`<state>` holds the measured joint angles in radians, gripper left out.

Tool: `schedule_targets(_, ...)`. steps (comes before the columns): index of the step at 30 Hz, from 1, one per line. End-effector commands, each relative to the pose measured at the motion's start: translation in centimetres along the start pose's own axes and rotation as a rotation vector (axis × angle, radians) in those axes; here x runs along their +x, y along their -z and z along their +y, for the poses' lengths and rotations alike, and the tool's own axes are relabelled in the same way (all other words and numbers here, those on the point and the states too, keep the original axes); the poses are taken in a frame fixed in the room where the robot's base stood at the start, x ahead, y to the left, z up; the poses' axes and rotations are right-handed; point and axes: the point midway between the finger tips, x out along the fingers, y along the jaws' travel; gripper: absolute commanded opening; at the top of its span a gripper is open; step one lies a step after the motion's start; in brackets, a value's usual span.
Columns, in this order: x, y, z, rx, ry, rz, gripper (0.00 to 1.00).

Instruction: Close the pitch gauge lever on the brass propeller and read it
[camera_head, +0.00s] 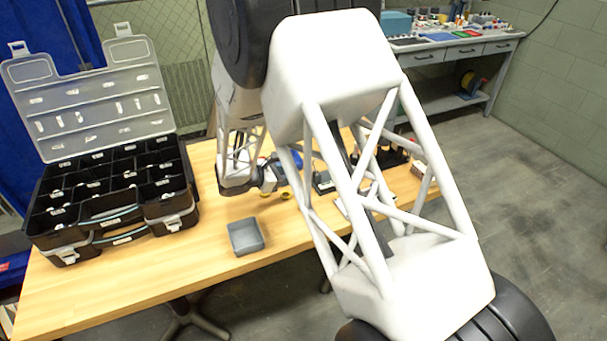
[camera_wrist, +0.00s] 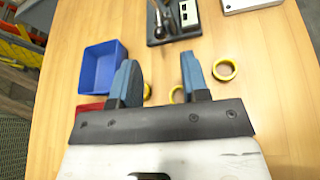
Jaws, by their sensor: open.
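My gripper (camera_wrist: 158,62) is open and empty in the wrist view, with its two blue fingers apart above the wooden table. Beyond the fingertips stands a dark base (camera_wrist: 158,40) with a dark upright part and a pale block on it; it may be the pitch gauge, but its lever position cannot be told. A dark device also shows in the head view (camera_head: 322,183), partly behind my arm. I cannot make out a brass propeller in either view. In the head view my gripper (camera_head: 277,179) is low over the table, left of that device.
Yellow rings (camera_wrist: 224,69) lie near my fingers. A blue bin (camera_wrist: 100,75) is left of them, and a white box (camera_wrist: 250,4) is at the far right. A grey tray (camera_head: 246,236) and an open black organizer case (camera_head: 110,200) stand on the table.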

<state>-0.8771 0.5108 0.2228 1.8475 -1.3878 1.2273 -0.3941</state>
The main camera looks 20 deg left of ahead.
Motion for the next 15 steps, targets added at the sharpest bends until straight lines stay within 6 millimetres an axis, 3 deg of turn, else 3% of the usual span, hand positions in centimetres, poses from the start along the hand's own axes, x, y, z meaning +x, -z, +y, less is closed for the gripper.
schedule_targets(15,0.42,0.08,0.04,-0.001,-0.001,0.0,0.42)
